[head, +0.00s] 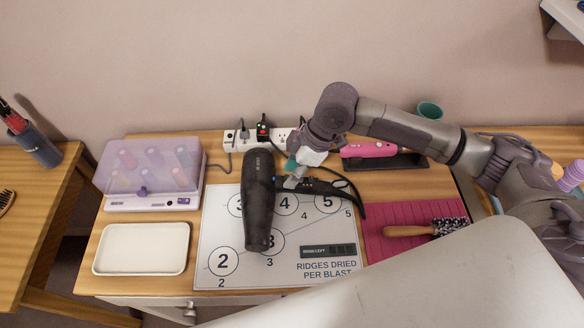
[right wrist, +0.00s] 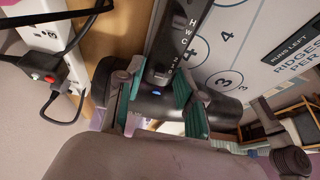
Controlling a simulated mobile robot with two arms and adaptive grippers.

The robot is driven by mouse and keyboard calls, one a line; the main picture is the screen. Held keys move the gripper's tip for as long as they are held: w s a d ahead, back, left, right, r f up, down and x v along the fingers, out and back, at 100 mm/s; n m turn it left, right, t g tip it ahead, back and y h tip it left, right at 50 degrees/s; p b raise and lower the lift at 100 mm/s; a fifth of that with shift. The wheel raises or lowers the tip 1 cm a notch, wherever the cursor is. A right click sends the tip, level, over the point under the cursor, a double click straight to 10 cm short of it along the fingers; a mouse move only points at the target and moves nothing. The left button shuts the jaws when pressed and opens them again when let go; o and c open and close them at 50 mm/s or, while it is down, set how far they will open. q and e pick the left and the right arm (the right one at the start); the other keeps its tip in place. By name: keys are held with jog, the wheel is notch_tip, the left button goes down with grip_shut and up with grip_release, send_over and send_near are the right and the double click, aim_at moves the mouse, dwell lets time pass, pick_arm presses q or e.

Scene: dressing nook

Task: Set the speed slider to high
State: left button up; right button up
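A black hair dryer (head: 259,205) lies on a printed mat, its barrel pointing toward me and its handle (head: 328,188) running to the right. In the right wrist view the handle (right wrist: 178,40) shows white letters H, W and C, and a small blue spot lies nearer the barrel. I cannot make out the speed slider's position. My right gripper (head: 292,180) is low over the handle's barrel end. In the right wrist view its teal-padded fingers (right wrist: 158,105) stand apart, one on each side of the handle's line; contact is unclear. My left gripper is out of view.
The numbered mat (head: 222,287) covers mid-table. A roller case (head: 150,204) and white tray (head: 141,250) stand left. A power strip (head: 231,138) with cords lies behind the dryer. A pink tool (head: 370,149) and a brush (head: 408,231) on a magenta mat (head: 392,247) lie right.

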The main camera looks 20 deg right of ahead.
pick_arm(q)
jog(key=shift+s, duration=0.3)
pick_arm(e)
grip_shut()
jog(key=shift+s+d+r+p, duration=0.15)
jog(key=shift+s+d+p, duration=0.05)
jog(key=shift+d+p, duration=0.55)
jog(key=shift+s+d+p, duration=0.15)
jog(key=shift+d+p, duration=0.1)
jog(key=shift+p, duration=0.1)
jog(key=shift+d+f, duration=0.1)
jog(key=shift+f, duration=0.15)
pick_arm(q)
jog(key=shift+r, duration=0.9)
pick_arm(e)
grip_release()
